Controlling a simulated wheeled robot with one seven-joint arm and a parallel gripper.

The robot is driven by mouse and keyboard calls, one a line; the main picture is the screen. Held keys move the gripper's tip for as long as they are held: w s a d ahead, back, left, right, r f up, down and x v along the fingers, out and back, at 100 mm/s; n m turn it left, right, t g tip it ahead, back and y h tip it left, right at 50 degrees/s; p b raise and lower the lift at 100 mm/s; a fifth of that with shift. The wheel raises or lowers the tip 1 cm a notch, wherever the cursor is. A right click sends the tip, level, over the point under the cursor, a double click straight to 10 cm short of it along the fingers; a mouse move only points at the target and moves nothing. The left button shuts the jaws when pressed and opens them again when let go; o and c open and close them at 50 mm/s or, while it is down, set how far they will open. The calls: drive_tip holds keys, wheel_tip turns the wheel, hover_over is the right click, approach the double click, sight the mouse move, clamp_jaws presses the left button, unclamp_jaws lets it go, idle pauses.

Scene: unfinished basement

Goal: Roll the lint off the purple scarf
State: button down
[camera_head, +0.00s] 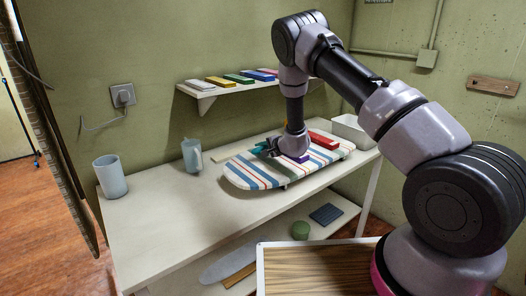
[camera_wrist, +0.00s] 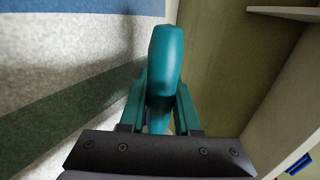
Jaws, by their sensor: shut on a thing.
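The purple scarf (camera_head: 296,158) is a small folded patch on the striped ironing board (camera_head: 243,176), mostly hidden behind my wrist in the head view. My gripper (camera_head: 268,148) is low over the board, just left of the scarf. In the wrist view my gripper (camera_wrist: 160,100) is shut on a rounded teal handle (camera_wrist: 166,58), which looks like the lint roller's. The roller head cannot be made out. The wrist view shows the board's stripes at left but no scarf. Any lint is too small to tell.
A red folded cloth (camera_head: 323,140) lies at the board's far right, with a white bin (camera_head: 352,131) behind it. A pitcher (camera_head: 192,155) and a cup (camera_head: 110,176) stand left on the table (camera_head: 165,215). A wall shelf (camera_head: 205,92) with several coloured items hangs above.

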sight(278, 166)
drive_tip(key=shift+w+a, duration=0.8)
drive_tip(key=shift+w, duration=0.2)
drive_tip(key=shift+w+a, duration=0.75)
drive_tip(key=shift+w, duration=0.25)
drive_tip(key=shift+s, duration=0.1)
drive_tip(key=shift+s+d, duration=1.6)
drive_tip(key=shift+s, duration=0.5)
drive_tip(key=shift+s+d, duration=1.65)
drive_tip(key=shift+s, duration=0.4)
drive_tip(key=shift+s+d, duration=1.6)
drive_tip(key=shift+s, duration=0.5)
wheel_tip(278, 166, up, 8)
drive_tip(key=shift+d, duration=0.1)
